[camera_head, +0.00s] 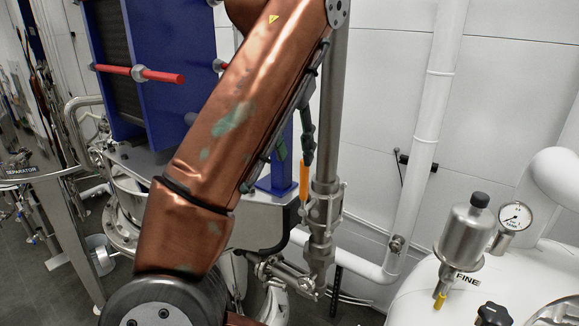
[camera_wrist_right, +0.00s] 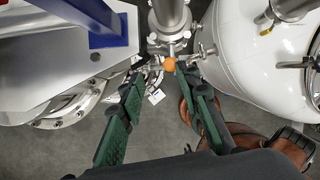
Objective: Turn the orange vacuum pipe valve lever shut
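The orange valve lever (camera_head: 304,181) hangs upright beside the vertical steel vacuum pipe (camera_head: 325,205) in the head view. In the right wrist view its round orange end (camera_wrist_right: 169,64) points toward the camera, in front of the pipe (camera_wrist_right: 168,15). Contact cannot be made out. My left gripper is in neither view.
A blue plate frame (camera_head: 180,70) with red rods stands behind my arm. A white tank (camera_head: 420,295) with a gauge (camera_head: 515,216) and a steel canister (camera_head: 466,235) is at right. A white pipe (camera_head: 428,130) runs along the wall.

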